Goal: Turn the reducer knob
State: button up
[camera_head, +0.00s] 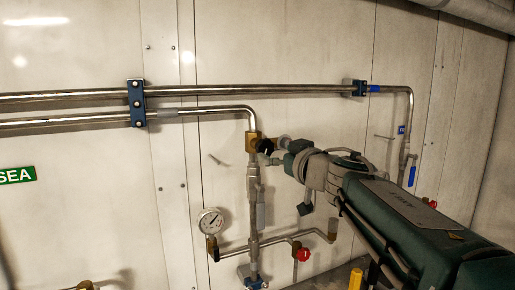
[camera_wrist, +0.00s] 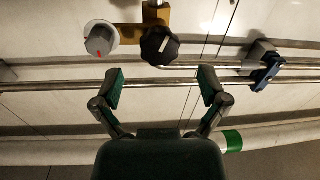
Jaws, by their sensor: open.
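A black faceted knob (camera_wrist: 160,44) with a pale mark sits on a brass fitting (camera_wrist: 128,33) in the wrist view. Beside it on the left is a round grey knob (camera_wrist: 101,41) with a red line. The frames do not label either as the reducer knob. In the head view the black knob (camera_head: 265,146) sticks out to the right of the brass fitting (camera_head: 252,142) on the upright pipe. My gripper (camera_wrist: 160,79) is open and empty, its fingers spread wider than the black knob and apart from it. In the head view my gripper (camera_head: 282,151) is close to the knob's right.
Steel pipes (camera_head: 200,91) run along the white wall, held by a blue clamp (camera_head: 136,103). A pressure gauge (camera_head: 210,221) and a red knob (camera_head: 303,254) are lower down. A blue-handled valve (camera_head: 412,176) is at the right. In the wrist view a pipe crosses between the fingertips.

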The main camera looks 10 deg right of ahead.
aim_at(267, 148)
jog(key=x, duration=0.5)
jog(key=shift+w, duration=0.1)
jog(key=shift+c, duration=0.3)
jog(key=c, duration=1.1)
